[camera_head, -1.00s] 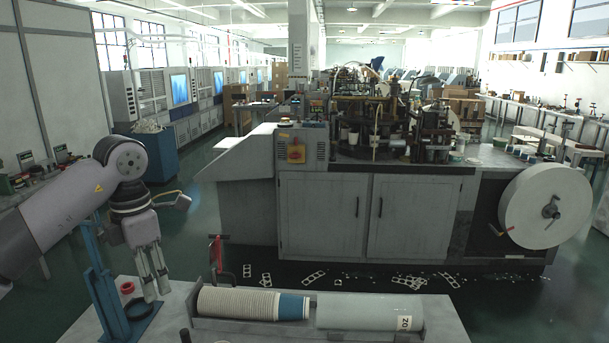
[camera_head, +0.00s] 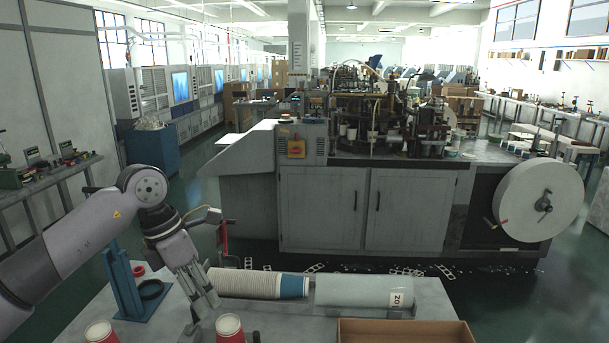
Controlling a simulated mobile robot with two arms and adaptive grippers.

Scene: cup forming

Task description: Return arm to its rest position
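My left gripper (camera_head: 203,293) hangs over the left part of the near table (camera_head: 290,322), fingers pointing down and to the right. It is empty, its fingers close together with a narrow gap showing between them; how far they are open is hard to judge. Its arm comes in from the left edge. A stack of white paper cups (camera_head: 245,283) with a blue cup at its right end lies on its side just right of the fingers. My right gripper is not in view.
A grey cylinder (camera_head: 365,291) lies right of the cup stack. Red cups (camera_head: 229,326) stand at the near edge, and a brown box (camera_head: 405,332) is at the near right. A blue stand (camera_head: 122,282) is left of the gripper. The cup machine (camera_head: 365,215) stands behind the table.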

